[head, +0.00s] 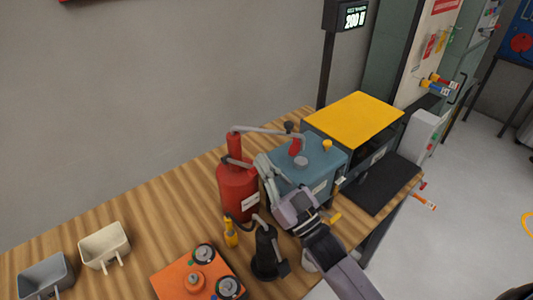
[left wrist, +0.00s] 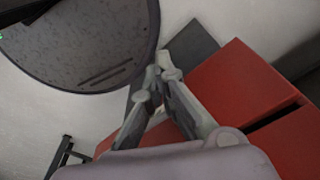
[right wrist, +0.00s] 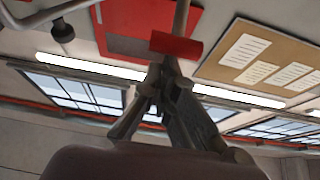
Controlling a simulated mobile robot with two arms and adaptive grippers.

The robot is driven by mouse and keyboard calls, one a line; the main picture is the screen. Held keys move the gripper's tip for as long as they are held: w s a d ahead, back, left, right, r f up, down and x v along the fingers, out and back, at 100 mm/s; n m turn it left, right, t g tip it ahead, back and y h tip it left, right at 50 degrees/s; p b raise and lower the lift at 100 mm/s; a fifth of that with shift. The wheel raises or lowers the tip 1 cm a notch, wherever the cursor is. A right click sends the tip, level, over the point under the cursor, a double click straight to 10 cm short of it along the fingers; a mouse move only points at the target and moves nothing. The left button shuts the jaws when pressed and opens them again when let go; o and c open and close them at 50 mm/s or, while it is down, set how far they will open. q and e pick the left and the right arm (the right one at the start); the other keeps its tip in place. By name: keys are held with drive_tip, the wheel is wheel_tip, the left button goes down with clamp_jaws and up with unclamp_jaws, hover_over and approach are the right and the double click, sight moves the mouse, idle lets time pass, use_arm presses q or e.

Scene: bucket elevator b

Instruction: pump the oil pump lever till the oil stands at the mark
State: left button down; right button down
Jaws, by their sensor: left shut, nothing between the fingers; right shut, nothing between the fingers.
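The red oil pump (head: 238,190) stands on the bench, with a red upper cylinder and a grey arm running right to a dark end over the blue-grey tank (head: 312,165). I cannot tell for sure which bar is its lever. My right gripper (head: 262,162) is shut and empty, between pump and tank. In the right wrist view its fingertips (right wrist: 163,68) are just below a red grip (right wrist: 176,45) on a grey rod; contact is unclear. My left gripper (left wrist: 160,72) is shut and empty, away from the pump. The oil level and mark cannot be made out.
A black can (head: 267,252), a yellow bottle (head: 231,234) and an orange plate with dials (head: 186,275) stand in front of the pump. Two bins (head: 105,245) are at the left. A yellow-topped box (head: 355,118) stands behind right.

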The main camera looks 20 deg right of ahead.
drive_tip(key=shift+f, duration=0.15)
